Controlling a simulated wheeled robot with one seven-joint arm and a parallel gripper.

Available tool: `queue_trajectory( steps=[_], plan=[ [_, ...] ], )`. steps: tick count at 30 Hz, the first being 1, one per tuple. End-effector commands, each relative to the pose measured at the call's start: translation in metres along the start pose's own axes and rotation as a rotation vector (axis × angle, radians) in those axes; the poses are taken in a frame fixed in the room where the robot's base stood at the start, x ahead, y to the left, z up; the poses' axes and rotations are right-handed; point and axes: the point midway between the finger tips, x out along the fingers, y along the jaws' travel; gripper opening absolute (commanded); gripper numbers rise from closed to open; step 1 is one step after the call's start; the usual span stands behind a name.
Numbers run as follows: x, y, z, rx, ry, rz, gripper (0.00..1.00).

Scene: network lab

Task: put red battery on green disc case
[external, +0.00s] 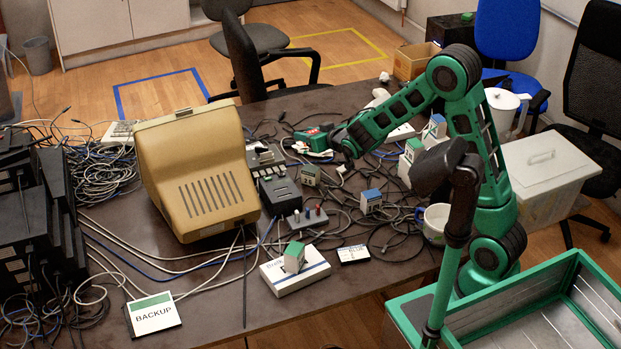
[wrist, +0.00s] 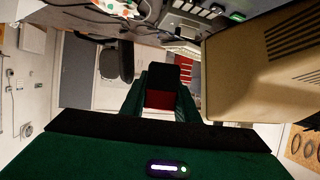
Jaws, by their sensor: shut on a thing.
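My gripper (external: 338,140) is above the back middle of the table in the external view, to the right of the beige terminal. In the wrist view my gripper (wrist: 161,96) is shut on the red battery (wrist: 160,99), a block with a dark part and a red part between the green fingers. The disc case (external: 153,315), white with a green band and the label BACKUP, lies flat at the table's front left, well apart from my gripper. Its visible top is clear.
The beige terminal (external: 200,178) stands between my gripper and the case; it also shows in the wrist view (wrist: 262,75). Cables (external: 105,165) cover much of the table. A white box (external: 295,275) with a small block on it lies at the front middle. Black devices (external: 35,225) are stacked at left.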

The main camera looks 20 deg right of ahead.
Motion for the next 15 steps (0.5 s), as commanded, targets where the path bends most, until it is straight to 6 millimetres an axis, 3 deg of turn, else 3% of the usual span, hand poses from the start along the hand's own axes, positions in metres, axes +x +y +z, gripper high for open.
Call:
queue_trajectory(
  steps=[3, 8, 15],
  plan=[
    [-0.009, 0.000, -0.023, 0.001, 0.005, 0.001, 0.04],
    [-0.018, -0.003, -0.044, 0.000, 0.001, -0.004, 0.04],
    [-0.010, -0.058, -0.046, -0.033, 0.002, -0.070, 0.04]
  ],
)
